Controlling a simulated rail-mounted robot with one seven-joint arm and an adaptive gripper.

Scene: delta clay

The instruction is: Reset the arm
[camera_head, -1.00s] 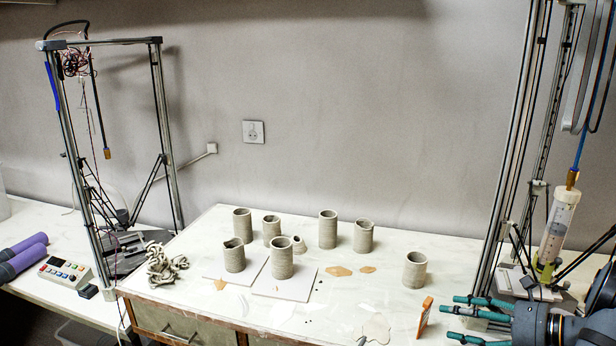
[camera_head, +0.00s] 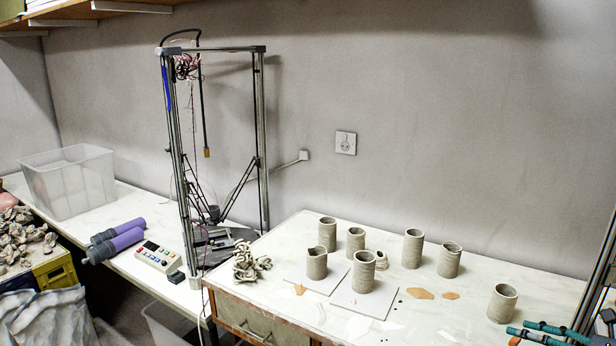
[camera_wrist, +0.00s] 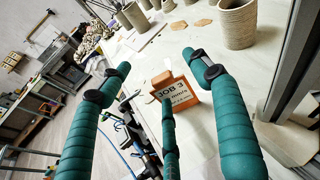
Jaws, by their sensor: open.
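My gripper (camera_head: 548,332) shows at the bottom right edge of the head view, with only its teal fingers in sight. In the wrist view its teal padded fingers (camera_wrist: 155,82) are spread apart and hold nothing. A finger partly covers the card's lower part. I cannot tell the exact gap between the fingers and the card.
Several grey clay cylinders (camera_head: 448,260) stand on the white table (camera_head: 400,325), some on pale tiles (camera_head: 362,299). A delta printer frame (camera_head: 262,150) stands at left, beside a clear bin (camera_head: 70,182), purple tubes (camera_head: 118,240) and a control box (camera_head: 160,256). A metal post (camera_wrist: 297,60) is close at right.

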